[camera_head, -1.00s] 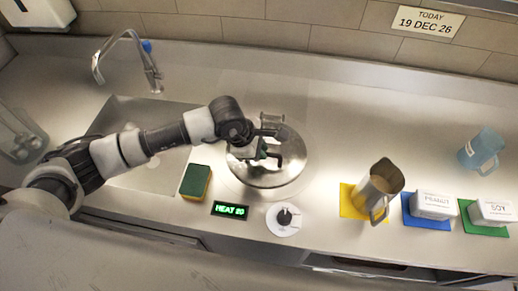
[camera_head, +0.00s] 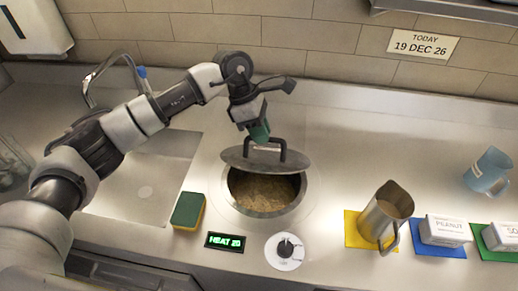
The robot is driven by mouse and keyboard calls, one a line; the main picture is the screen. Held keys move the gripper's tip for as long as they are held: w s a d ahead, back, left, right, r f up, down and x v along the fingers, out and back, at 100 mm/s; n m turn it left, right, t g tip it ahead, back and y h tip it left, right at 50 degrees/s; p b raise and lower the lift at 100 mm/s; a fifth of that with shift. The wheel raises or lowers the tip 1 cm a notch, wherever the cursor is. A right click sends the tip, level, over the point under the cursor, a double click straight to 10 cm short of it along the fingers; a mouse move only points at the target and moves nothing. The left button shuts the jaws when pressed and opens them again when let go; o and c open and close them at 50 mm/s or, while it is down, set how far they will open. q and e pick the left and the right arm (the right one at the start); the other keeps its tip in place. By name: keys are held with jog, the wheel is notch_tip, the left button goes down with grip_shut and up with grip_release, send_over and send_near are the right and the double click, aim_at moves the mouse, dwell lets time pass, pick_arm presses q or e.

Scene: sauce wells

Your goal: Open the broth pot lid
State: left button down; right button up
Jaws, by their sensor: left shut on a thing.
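The broth pot (camera_head: 265,207) is a round well sunk in the steel counter, with brown broth showing inside. Its round steel lid (camera_head: 235,157) is raised above the well and covers only the far part of the opening in this view. The lid has a dark arched handle (camera_head: 282,147). My left gripper (camera_head: 260,135) is shut on the lid's handle from above and holds the lid up, slightly tilted. The fingertips are partly hidden at the handle. My right gripper is not in view.
A sink (camera_head: 145,180) lies left of the well. A sponge (camera_head: 188,211), a heat display (camera_head: 225,241) and a knob (camera_head: 285,251) sit near the front. A metal pitcher (camera_head: 383,215), a peanut box (camera_head: 445,231) and a blue jug (camera_head: 488,172) stand right. The counter behind the well is clear.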

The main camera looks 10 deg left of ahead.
pick_arm(q)
jog(key=shift+w+r, duration=0.15)
jog(key=shift+w, duration=0.25)
jog(key=c, duration=1.4)
grip_release()
jog(key=shift+c, duration=0.2)
jog(key=o, duration=0.3)
jog(key=shift+w, duration=0.3)
jog(key=shift+s, duration=0.15)
jog(key=shift+b+v, duration=1.65)
jog(key=shift+v, duration=3.65)
